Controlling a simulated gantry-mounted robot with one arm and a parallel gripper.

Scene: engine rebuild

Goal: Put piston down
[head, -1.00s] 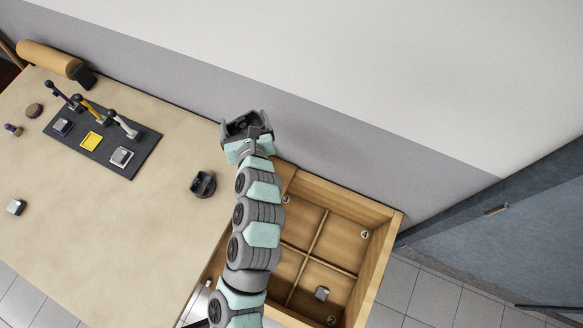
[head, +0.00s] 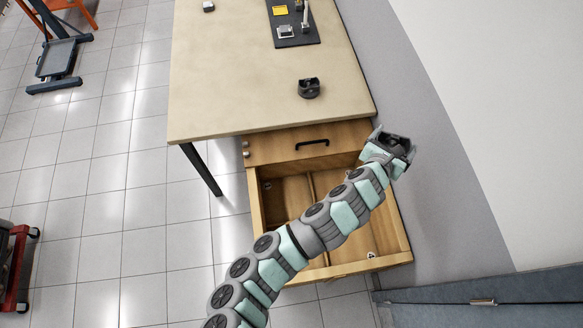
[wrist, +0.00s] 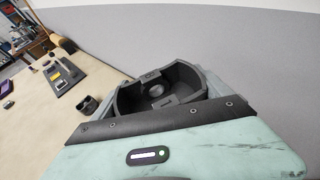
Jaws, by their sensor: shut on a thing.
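My gripper (head: 392,146) is shut on a dark grey, hollow, cup-like piston. In the wrist view the held piston (wrist: 157,88) sits between the grey fingers, its open side with two tabs facing the camera. In the head view the gripper is by the wall, to the right of the open drawer's back end. A similar dark hollow piece (head: 309,88) stands on the workbench (head: 230,85) near its right edge. It also shows in the wrist view (wrist: 88,104), left of the gripper and apart from it.
The wooden drawer (head: 255,215) is open, with numbered compartments partly hidden by my arm. A small silver block (head: 208,6) is farther left. The bench's front left is clear.

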